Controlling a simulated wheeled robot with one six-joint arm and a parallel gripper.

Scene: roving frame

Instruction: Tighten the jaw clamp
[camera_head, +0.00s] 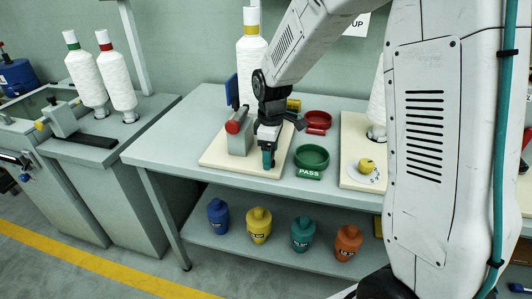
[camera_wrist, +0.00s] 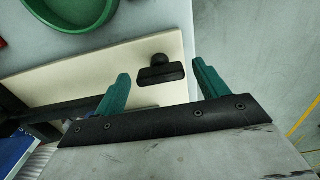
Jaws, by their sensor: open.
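My gripper (camera_head: 268,160) points down over the front right part of a cream board (camera_head: 218,158) on the table. In the wrist view its two green fingers (camera_wrist: 161,74) stand wide apart and hold nothing. A black part with a crossbar and a round knob (camera_wrist: 160,75), possibly the clamp's handle, shows on the board (camera_wrist: 80,68) between the fingertips in the picture. I cannot tell how far below them it is. The clamp's jaws cannot be made out. A grey block with a red end (camera_head: 234,127) stands left of my gripper in the head view.
A green bowl (camera_head: 312,160) marked PASS and a red bowl (camera_head: 318,121) stand right of the board. Another cream board (camera_head: 350,180) carries a yellow object (camera_head: 366,165). A white yarn cone (camera_head: 250,70) rises behind my gripper. Several coloured jars, one yellow (camera_head: 259,226), stand on the lower shelf.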

